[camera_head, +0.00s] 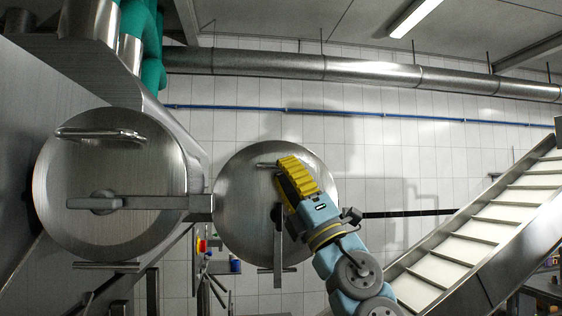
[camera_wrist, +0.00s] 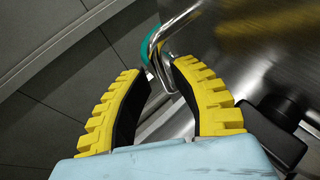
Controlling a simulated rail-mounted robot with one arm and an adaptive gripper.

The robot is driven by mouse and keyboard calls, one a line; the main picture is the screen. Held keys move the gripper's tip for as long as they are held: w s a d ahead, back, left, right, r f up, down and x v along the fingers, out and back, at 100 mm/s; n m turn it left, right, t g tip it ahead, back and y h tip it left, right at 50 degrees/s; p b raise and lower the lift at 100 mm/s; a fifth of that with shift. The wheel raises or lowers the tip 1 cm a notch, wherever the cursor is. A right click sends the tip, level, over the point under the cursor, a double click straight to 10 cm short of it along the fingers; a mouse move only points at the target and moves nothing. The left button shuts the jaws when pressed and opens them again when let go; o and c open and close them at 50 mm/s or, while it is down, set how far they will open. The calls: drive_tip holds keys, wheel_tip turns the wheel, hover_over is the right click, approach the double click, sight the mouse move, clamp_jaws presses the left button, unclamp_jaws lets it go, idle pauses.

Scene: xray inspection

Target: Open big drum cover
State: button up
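Two round brushed-metal covers show in the head view: a larger-looking left one (camera_head: 110,165) and a right one (camera_head: 240,215). Each has handles near its top and bottom rim and a bar at its middle. My gripper (camera_head: 284,167), with yellow ridged fingers, is in front of the right cover, close to its top handle (camera_head: 265,165). In the wrist view my gripper (camera_wrist: 161,74) is open, and a bent chrome handle (camera_wrist: 153,45) runs by the fingertips, its lower part in the gap between them. I cannot tell whether the fingers touch it.
A ribbed conveyor (camera_head: 455,250) slopes up at the right. A small control box with red and yellow parts (camera_head: 201,246) sits between the covers. Green pipes (camera_head: 150,45) and a long metal duct (camera_head: 270,64) run above. A tiled wall stands behind.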

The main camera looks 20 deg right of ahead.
drive_tip(key=shift+x, duration=1)
clamp_jaws()
